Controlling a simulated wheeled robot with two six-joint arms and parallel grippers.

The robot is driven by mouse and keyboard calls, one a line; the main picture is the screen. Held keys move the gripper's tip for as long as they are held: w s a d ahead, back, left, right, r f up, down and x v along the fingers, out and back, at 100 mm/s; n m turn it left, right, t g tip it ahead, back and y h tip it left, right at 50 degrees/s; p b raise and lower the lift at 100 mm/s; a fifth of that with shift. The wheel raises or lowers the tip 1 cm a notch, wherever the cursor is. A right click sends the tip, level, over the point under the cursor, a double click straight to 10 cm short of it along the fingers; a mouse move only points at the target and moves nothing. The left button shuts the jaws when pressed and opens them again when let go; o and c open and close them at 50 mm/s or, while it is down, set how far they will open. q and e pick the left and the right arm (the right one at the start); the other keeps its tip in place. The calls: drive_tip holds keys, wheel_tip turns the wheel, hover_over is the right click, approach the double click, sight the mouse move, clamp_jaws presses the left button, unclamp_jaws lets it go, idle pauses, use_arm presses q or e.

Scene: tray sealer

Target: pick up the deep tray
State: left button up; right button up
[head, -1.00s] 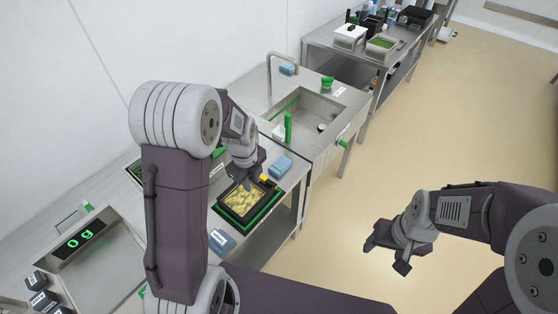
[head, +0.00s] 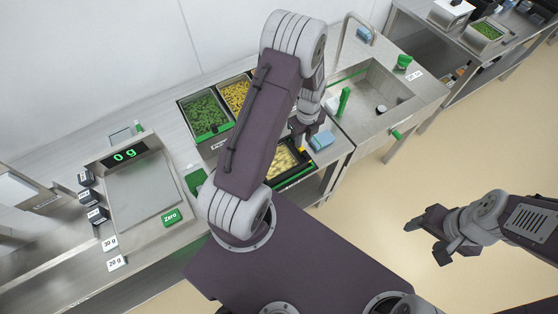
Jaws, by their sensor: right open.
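A black tray (head: 307,165) with pale yellow pieces in it sits on the counter, green edging along its front side. I cannot tell for certain that it is the deep tray. My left forearm hides its left part. My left gripper (head: 302,138) points down at the tray's far edge; its fingers are small and partly hidden, so I cannot tell whether they are open or touch the rim. My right gripper (head: 426,236) is open and empty, out over the floor to the right, away from the counter.
Bins of green pieces (head: 205,114) and yellow pieces (head: 236,95) stand behind my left arm. A scale (head: 140,190) reading 0 g is at left, with dark weights beside it. A blue cloth (head: 322,140) lies right of the tray, before the sink (head: 372,92).

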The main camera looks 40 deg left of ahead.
use_arm(q)
drive_tip(key=f, duration=0.4)
drive_tip(key=shift+s+a+f+p, duration=0.3)
drive_tip(key=shift+a+f+p, duration=0.05)
drive_tip(key=shift+a+f, duration=0.05)
drive_tip(key=shift+w+f, duration=0.15)
clamp_jaws()
idle(0.9)
